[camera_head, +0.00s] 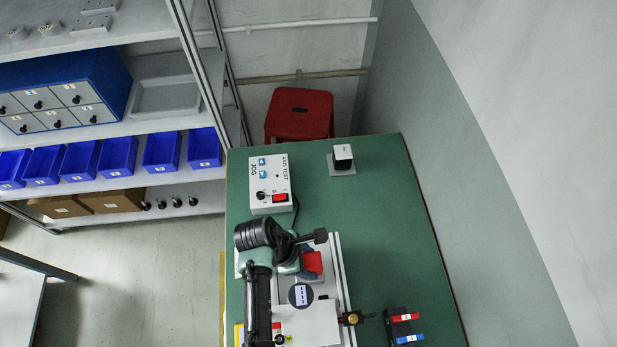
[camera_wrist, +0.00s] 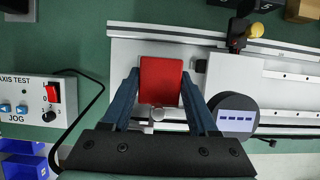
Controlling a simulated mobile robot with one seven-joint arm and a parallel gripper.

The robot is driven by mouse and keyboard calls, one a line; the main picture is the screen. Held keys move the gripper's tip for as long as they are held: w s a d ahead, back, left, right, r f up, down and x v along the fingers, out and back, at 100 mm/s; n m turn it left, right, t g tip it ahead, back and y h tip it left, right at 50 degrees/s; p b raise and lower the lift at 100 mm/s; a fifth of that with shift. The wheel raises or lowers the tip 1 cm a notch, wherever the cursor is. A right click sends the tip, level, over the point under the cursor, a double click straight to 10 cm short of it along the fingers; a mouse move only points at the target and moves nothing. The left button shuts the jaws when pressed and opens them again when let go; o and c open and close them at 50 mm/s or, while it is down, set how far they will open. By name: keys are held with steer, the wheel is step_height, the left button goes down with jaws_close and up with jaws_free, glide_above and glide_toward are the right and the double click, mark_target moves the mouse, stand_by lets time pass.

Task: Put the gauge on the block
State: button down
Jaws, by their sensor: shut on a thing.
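My gripper (camera_wrist: 161,88) points down over the gantry plate. Its two blue fingers are shut on a red block-shaped piece (camera_wrist: 162,78), one on each side. The red piece also shows in the camera_head view (camera_head: 313,262), partly behind my wrist. A round dark gauge with a lit display (camera_wrist: 236,116) is beside the right finger; it also shows in the camera_head view (camera_head: 301,296). I cannot tell whether it is joined to the red piece. A dark block with a pale top (camera_head: 343,153) stands on a grey plate at the far right of the green table.
The white AXIS TEST box (camera_head: 269,183) with its cable stands left of the dark block. The gantry rail (camera_head: 340,270) runs beside my gripper. Red (camera_head: 405,317) and blue (camera_head: 410,338) handled pieces lie at the front right. Green table (camera_head: 375,230) is clear between rail and block.

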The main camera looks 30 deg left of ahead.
steer(key=shift+f, duration=0.35)
steer(key=shift+f, duration=0.1)
